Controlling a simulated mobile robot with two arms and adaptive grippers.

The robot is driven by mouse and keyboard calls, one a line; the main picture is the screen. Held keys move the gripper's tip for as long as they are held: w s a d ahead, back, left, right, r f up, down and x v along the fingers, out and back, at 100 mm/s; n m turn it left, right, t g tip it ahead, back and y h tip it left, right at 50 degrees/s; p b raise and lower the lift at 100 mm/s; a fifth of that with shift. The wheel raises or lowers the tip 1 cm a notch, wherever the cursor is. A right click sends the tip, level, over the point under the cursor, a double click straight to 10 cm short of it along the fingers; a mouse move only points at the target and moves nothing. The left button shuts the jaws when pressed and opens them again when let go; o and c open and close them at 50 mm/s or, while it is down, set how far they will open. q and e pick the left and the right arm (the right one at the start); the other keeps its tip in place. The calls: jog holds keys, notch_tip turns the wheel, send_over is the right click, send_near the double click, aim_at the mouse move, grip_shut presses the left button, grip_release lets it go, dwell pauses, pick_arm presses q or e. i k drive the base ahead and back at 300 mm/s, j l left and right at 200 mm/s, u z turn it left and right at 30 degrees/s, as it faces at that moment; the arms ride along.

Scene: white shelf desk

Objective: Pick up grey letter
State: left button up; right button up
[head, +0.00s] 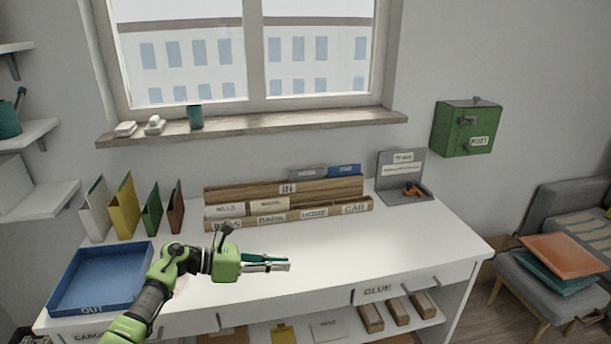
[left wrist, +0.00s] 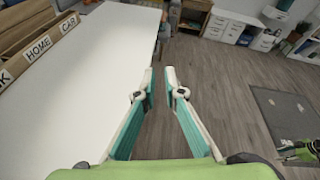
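A grey letter (head: 308,174) stands upright at the back of the wooden IN sorter (head: 235,194), left of a blue letter (head: 344,171). Only its upper part shows above the wood. My left gripper (head: 288,265) is over the desk in front of the sorter, apart from the letter. In the left wrist view, the left gripper (left wrist: 161,76) has its two teal-lined fingers apart with nothing between them. A green and dark part at the right edge of that view looks like my right gripper (left wrist: 297,152), too small to tell its state.
The white desk (head: 400,240) is clear in front of the sorter. A blue OUT tray (head: 75,305) is at the left, with several upright binders (head: 125,207) behind it. A grey stand (head: 390,170) is right of the sorter. A green box (head: 465,125) hangs on the wall.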

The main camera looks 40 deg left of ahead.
aim_at(312, 174)
jog(key=i+j, duration=0.45)
jog(key=j, duration=0.15)
jog(key=i+j, duration=0.85)
jog(key=j, duration=0.3)
